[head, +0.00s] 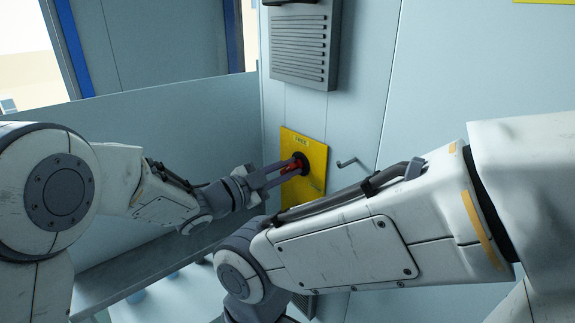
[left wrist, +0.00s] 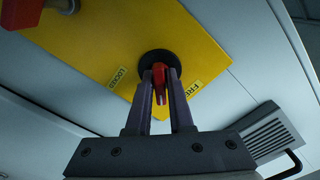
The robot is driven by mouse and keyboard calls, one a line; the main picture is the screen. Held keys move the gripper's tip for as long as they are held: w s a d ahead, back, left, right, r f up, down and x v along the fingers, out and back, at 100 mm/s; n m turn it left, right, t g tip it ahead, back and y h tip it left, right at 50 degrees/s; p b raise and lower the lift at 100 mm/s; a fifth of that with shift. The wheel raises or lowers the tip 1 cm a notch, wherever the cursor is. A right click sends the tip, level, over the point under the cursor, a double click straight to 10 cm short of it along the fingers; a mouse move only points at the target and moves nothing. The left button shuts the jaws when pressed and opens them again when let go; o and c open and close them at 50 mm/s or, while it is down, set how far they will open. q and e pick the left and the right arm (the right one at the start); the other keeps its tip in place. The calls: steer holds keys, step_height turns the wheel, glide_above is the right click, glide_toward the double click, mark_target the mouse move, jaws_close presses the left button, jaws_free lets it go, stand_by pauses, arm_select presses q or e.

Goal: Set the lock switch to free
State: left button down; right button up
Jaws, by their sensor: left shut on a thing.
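The lock switch has a red handle (head: 291,168) on a round black base (head: 303,162), mounted on a yellow plate (head: 315,182) on the wall. The left wrist view shows the red handle (left wrist: 159,76) close up, with the label LOCKED (left wrist: 120,77) on one side and FREE (left wrist: 195,88) on the other. The handle appears to lie between the two labels; its exact setting is partly hidden by the fingers. My left gripper (head: 289,170) is shut on the red handle, one finger (left wrist: 174,85) on each side. My right gripper is out of view.
A grey louvred box (head: 300,45) is on the wall above the yellow plate. A thin bent crank (head: 352,163) sticks out of the wall to the plate's right. My right arm crosses in front, below the plate. A low grey ledge (head: 140,272) runs along the left.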

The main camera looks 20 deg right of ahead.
arm_select(q)
steer(key=n+p, duration=0.2)
steer(key=n, duration=0.3)
steer(key=shift+n+p, duration=0.3)
steer(key=shift+p, duration=0.1)
steer(key=shift+n+p, duration=0.85)
steer(key=shift+n, duration=0.75)
steer(key=shift+f, duration=0.1)
steer(key=c, duration=0.9)
jaws_free()
steer(key=b+v, duration=0.2)
steer(key=v, duration=0.8)
steer(key=shift+s+a, duration=0.1)
steer(key=shift+a, duration=0.2)
